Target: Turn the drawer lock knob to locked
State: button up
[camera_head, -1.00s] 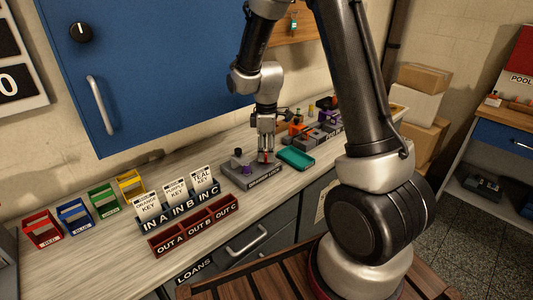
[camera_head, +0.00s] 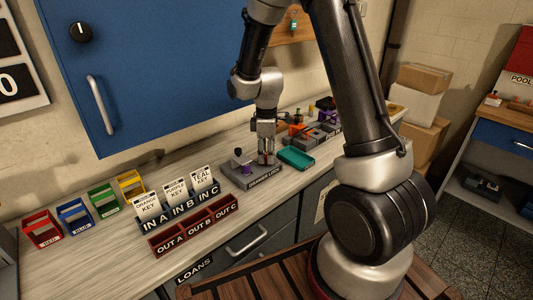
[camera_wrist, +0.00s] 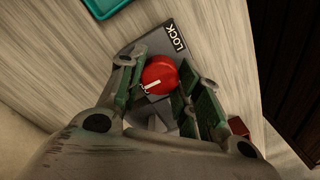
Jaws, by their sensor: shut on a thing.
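The drawer lock is a grey block (camera_head: 254,181) on the counter, its front lettered "DRAWER LOCK". Its round red knob (camera_wrist: 160,75) with a white pointer line shows in the wrist view. The line runs from the knob's middle toward the lower left. My gripper (camera_wrist: 159,85) points down over the block, its green-padded fingers on either side of the knob, shut on it. In the head view my gripper (camera_head: 266,160) stands on the right part of the block and mostly hides the knob. Small dark and purple parts (camera_head: 240,158) stand on the block's left part.
A teal tray (camera_head: 296,158) lies just right of the lock block. Card holders lettered IN A, IN B, IN C (camera_head: 182,212) and red OUT bins (camera_head: 193,228) stand to the left. Coloured bins (camera_head: 75,215) sit farther left. Orange and dark items (camera_head: 305,130) stand behind the tray.

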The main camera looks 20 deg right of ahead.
jog(key=m, duration=1.3)
jog(key=shift+m, duration=0.4)
dwell(0.5)
jog(key=o, duration=1.1)
jog(key=shift+c, duration=0.2)
jog(key=shift+r, duration=0.1)
notch_tip(320, 180, up, 12)
